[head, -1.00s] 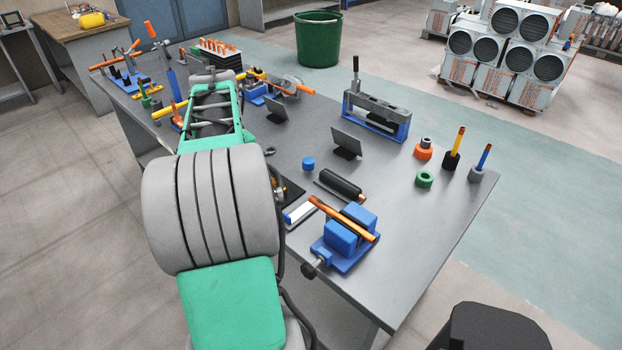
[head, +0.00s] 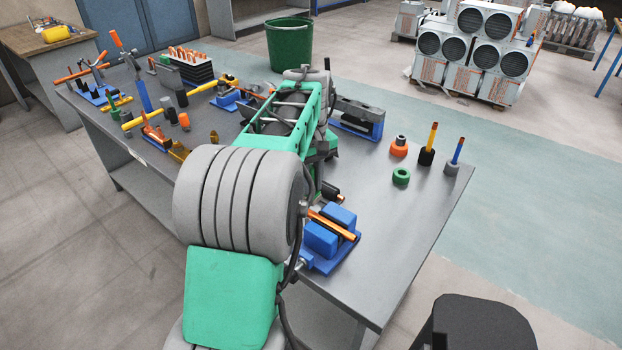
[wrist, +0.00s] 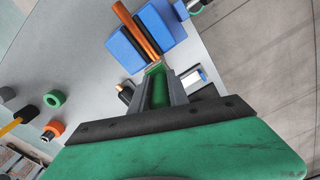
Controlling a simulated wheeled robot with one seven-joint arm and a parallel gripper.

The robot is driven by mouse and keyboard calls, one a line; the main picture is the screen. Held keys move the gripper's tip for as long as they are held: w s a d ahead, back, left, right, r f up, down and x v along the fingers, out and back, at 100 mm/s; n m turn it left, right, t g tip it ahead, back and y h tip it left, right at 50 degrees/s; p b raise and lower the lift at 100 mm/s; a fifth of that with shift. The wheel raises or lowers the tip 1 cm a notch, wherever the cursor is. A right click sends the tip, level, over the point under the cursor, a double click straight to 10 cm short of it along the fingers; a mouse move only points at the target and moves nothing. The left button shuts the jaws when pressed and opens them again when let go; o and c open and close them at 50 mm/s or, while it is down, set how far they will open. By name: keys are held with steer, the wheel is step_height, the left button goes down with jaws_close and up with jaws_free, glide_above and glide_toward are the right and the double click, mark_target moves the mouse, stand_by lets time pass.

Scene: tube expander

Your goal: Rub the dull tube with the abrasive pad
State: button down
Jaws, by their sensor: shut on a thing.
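The tube (head: 332,224) is copper-orange and lies clamped in a blue vise (head: 322,240) at the near edge of the bench. In the wrist view the tube (wrist: 136,30) runs between the blue vise jaws (wrist: 160,24). My gripper (wrist: 156,78) is shut on a green abrasive pad (wrist: 157,88). The pad's tip is close to the tube's lower end in that view; I cannot tell whether they touch. In the head view my arm hides the gripper and the pad.
The grey bench (head: 400,240) is clear right of the vise. A green ring (head: 401,176), an orange ring (head: 399,147) and two upright-handled tools (head: 428,150) stand farther right. A white-and-blue item (wrist: 194,82) and a black cylinder (wrist: 125,92) lie near the gripper.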

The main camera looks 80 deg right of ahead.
step_height(320, 180, down, 3)
steer(key=shift+r+b, duration=0.2)
steer(key=shift+b, duration=0.3)
steer(key=w+d+p, duration=0.1)
steer(key=w, duration=0.1)
steer(key=w+d+p, duration=0.1)
steer(key=w, duration=0.1)
steer(key=w+d+p, duration=0.1)
steer(key=w+p, duration=0.1)
steer(key=shift+w+r, duration=0.25)
steer(key=shift+w, duration=0.15)
steer(key=shift+w+d+f, duration=0.15)
steer(key=shift+w+d, duration=0.05)
steer(key=shift+w, duration=0.3)
steer(key=shift+f, duration=0.8)
steer(key=shift+f, duration=0.35)
